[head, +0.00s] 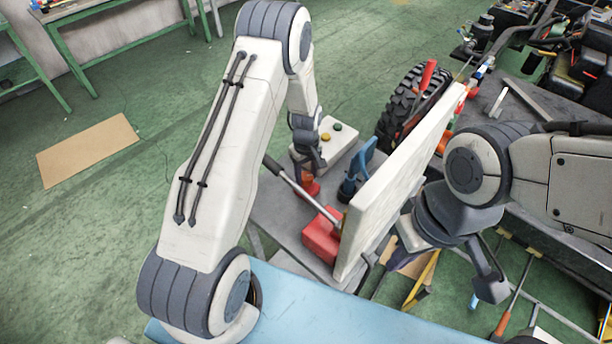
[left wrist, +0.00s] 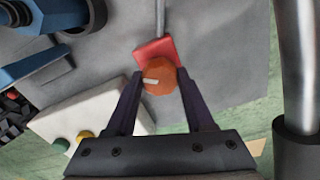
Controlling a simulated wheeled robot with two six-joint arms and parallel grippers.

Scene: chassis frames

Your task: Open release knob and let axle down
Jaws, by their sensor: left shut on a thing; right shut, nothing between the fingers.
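An orange-red knob (left wrist: 158,82) with a pale mark sits against a red block (left wrist: 154,50) in the left wrist view. My left gripper (left wrist: 160,88) is shut on this knob, one finger at each side. In the head view, my left gripper (head: 309,168) reaches down near a red part (head: 307,186) on the grey surface, and the arm partly hides it. My right gripper (head: 491,287) is shut and empty, to the right of the white panel. I cannot make out the axle; a treaded wheel (head: 408,98) shows behind the panel.
A tall white panel (head: 395,185) stands between my arms. A metal bar (head: 300,190) slants down to a red body (head: 322,236). A blue tool (head: 356,172) and a pale box with coloured buttons (head: 335,143) are close by. Cardboard (head: 88,150) lies on the open floor at left.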

